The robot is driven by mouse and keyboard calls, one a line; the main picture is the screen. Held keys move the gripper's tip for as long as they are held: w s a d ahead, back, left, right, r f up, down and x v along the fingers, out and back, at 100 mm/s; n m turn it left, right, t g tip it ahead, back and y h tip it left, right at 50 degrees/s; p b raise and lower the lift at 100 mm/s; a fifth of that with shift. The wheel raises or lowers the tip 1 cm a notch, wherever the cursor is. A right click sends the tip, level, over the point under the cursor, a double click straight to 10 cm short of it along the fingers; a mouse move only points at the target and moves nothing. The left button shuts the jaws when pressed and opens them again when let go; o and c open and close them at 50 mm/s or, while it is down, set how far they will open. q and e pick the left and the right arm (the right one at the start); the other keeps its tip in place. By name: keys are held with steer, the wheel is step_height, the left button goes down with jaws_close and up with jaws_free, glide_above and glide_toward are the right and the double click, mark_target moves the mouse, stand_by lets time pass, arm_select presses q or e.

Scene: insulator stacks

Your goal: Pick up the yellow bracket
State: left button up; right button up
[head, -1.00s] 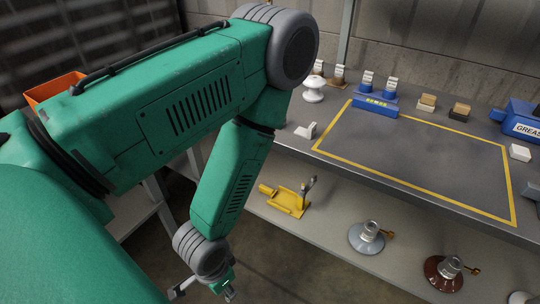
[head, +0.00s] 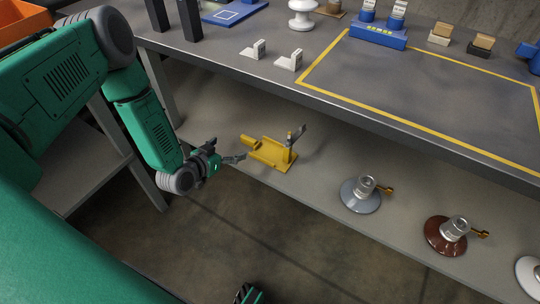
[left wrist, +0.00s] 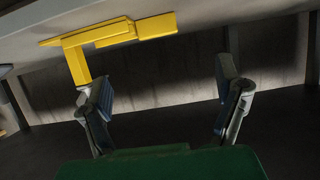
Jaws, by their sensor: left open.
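The yellow bracket (head: 270,152) lies on the lower shelf, with an upright post and a grey lever at its right end. It also shows at the upper left of the left wrist view (left wrist: 110,36). My left gripper (head: 240,158) is just left of the bracket, close to its left end, near the shelf's front edge. In the left wrist view its two fingers (left wrist: 165,100) are spread apart with nothing between them. The bracket's post shows close to the left finger there; I cannot tell whether they touch.
Insulators with a grey disc (head: 361,194) and a brown disc (head: 446,236) stand on the lower shelf (head: 310,190) to the right. The upper bench (head: 270,75) overhangs the shelf, holding white brackets (head: 289,60) and a blue block (head: 380,31).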

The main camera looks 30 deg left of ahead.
mark_target(249, 139)
arm_select(q)
steer(key=b+x, duration=0.1)
steer(key=x, duration=0.4)
steer(key=shift+d+f+b, duration=0.15)
steer(key=shift+b, duration=0.15)
steer(key=shift+w+f, duration=0.2)
steer(key=shift+w, duration=0.25)
steer(key=b+x, duration=0.1)
steer(key=x, duration=0.1)
steer(key=b+x, duration=0.2)
steer(key=shift+d+f, duration=0.1)
steer(key=shift+f, duration=0.4)
steer(key=shift+w+d, duration=0.1)
steer(key=shift+w, duration=0.35)
steer(key=shift+r, duration=0.1)
steer(key=c, duration=1.4)
